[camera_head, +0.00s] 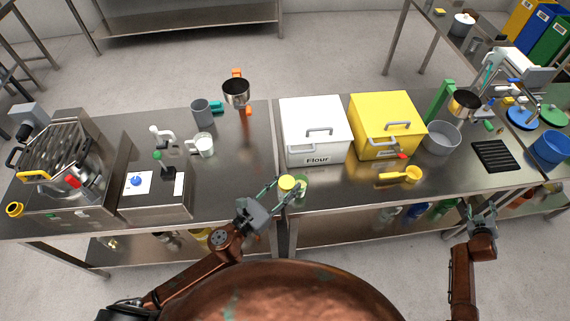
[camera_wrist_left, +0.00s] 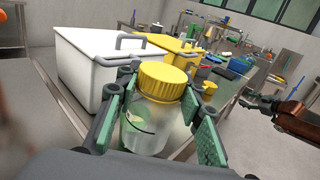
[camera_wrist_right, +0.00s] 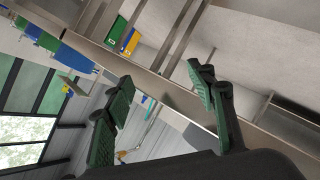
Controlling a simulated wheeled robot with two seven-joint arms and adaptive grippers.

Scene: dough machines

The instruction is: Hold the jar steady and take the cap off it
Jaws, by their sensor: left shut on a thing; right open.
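The jar (camera_wrist_left: 146,127) is clear with a ribbed yellow cap (camera_wrist_left: 163,82) on its top. My left gripper (camera_wrist_left: 157,122) has its green finger pads on both sides of the jar's body, below the cap. In the head view the jar stands near the front edge of the table, its yellow cap (camera_head: 287,182) facing up, with my left gripper (camera_head: 283,193) around it. My right gripper (camera_head: 484,214) is open and empty, out in front of the table at the right. In the right wrist view my right gripper (camera_wrist_right: 165,105) has its fingers wide apart, with nothing between them.
A white Flour bin (camera_head: 315,130) and a yellow bin (camera_head: 386,125) stand behind the jar. A yellow scoop (camera_head: 400,176) lies right of it. The steel table (camera_head: 245,165) is bare left of the jar. A dough machine (camera_head: 62,160) stands at far left.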

